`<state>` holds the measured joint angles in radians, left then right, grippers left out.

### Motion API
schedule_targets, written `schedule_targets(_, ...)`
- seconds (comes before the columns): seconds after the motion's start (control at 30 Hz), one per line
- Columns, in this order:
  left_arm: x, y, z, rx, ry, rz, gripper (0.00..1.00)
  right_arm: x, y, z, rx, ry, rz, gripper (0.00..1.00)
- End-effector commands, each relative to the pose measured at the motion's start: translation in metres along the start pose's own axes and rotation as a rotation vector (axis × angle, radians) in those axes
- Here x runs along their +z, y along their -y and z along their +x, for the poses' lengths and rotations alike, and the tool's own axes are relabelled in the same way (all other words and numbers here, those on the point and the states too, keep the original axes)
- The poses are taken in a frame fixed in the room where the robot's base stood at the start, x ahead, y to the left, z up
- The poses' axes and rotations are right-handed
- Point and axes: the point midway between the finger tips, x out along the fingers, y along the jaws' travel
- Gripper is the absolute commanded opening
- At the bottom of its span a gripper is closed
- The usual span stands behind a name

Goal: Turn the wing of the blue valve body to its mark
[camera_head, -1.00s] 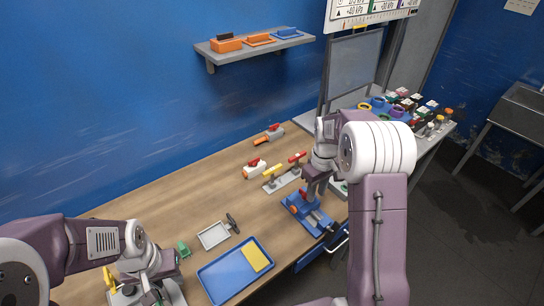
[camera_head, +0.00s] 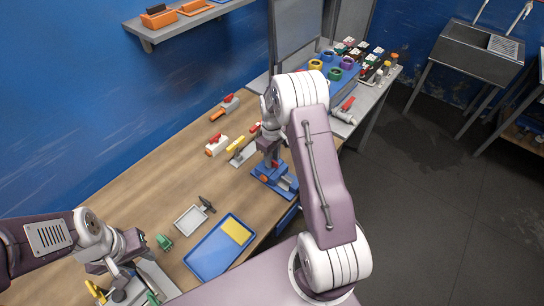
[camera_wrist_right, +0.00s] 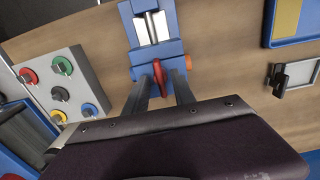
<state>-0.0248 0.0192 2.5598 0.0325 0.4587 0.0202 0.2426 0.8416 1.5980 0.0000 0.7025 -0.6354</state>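The blue valve body (camera_wrist_right: 160,52) shows in the right wrist view against a blue fixture (camera_wrist_right: 154,12) with bright steel rods. Its red wing (camera_wrist_right: 158,78) stands between the fingers of my right gripper (camera_wrist_right: 161,94), with a visible gap on each side. The right gripper is open around the wing. In the head view the right gripper (camera_head: 270,158) is over the blue fixture (camera_head: 272,179) near the table's front edge and hides much of the body. The alignment mark cannot be made out. My left gripper (camera_head: 122,282) is at the lower left, its fingers unclear.
A blue tray (camera_head: 212,258) with a yellow pad, a small grey tray (camera_head: 189,221) and a white-red valve (camera_head: 216,146) lie nearby on the wooden table (camera_head: 160,185). A grey panel with coloured knobs (camera_wrist_right: 52,62) stands beside the fixture in the wrist view.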

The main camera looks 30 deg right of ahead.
Motion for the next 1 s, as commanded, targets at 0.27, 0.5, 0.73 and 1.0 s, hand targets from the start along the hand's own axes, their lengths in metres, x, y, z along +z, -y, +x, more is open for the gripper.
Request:
schedule_targets(0.27, 0.0001, 0.0, 0.0, 0.0, 0.0, 0.0, 0.36, 0.0, 0.0, 0.0016, 0.0, 0.0, 0.0, 0.2)
schedule_targets(0.5, 0.0001, 0.0, 0.0, 0.0, 0.0, 0.0, 0.36, -0.0001, -0.0001, 0.0013, 0.0, -0.001, 0.001, 0.0)
schedule_targets(0.73, 0.0, 0.0, -0.0004, 0.0, 0.0, 0.0, 0.36, -0.0001, -0.0001, 0.001, 0.0, 0.0, 0.035, 0.0)
schedule_targets(1.0, -0.0001, 0.0, -0.0018, 0.0, 0.0, 0.0, 0.36, -0.0004, -0.0003, 0.0006, 0.0, -0.001, 0.202, 0.0)
